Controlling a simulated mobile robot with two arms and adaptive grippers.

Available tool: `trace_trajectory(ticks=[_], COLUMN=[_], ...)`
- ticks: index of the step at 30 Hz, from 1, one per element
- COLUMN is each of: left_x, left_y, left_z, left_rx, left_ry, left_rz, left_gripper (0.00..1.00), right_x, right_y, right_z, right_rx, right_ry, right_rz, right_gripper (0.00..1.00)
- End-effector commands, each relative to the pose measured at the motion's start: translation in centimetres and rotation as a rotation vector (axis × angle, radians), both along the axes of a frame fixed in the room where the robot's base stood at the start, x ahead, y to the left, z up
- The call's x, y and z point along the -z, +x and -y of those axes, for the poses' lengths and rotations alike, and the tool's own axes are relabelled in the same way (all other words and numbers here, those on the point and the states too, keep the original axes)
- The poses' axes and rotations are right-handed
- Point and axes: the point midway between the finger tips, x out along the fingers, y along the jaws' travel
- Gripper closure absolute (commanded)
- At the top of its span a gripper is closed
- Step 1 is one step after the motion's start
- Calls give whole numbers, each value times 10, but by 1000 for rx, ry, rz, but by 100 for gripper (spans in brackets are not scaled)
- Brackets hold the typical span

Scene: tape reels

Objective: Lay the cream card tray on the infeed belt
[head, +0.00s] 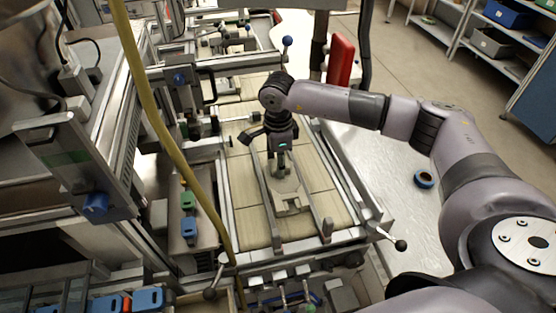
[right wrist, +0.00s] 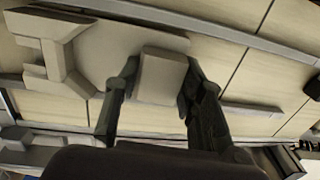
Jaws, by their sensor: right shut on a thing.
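The cream card tray (head: 290,199) is at the near end of the infeed belt (head: 240,200), between two metal guide rails. My right gripper (head: 281,168) points down over the tray's far part. In the right wrist view the tray (right wrist: 110,50) appears as a flat plate with a raised notched piece at left and a block (right wrist: 162,72) at right. The fingers of my right gripper (right wrist: 155,95) are closed on both sides of that block. The tray lies flat along the belt; I cannot tell whether its underside touches it. My left gripper is not in view.
A yellow hose (head: 165,125) hangs across the left of the head view. Guide rails (head: 265,205) run close beside the tray. A black-knobbed lever (head: 400,244) sticks out at the belt's near right corner.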

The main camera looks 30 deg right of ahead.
Motion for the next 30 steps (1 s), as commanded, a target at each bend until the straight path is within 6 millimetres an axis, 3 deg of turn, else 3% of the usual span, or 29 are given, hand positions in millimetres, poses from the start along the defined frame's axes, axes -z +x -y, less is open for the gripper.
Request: trace_trajectory(ticks=[7,8,16,28,30], left_x=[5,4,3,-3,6], left_y=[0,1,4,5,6], left_z=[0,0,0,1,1], left_rx=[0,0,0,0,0], left_ry=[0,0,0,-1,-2], left_rz=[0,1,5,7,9], left_gripper=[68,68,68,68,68], right_x=[4,3,2,-4,-9], right_y=[0,0,0,0,2], right_z=[0,0,0,0,0], right_rx=[0,0,1,1,1], right_ry=[0,0,0,0,2], right_rz=[0,1,0,1,6], right_gripper=[94,62,44,44,44])
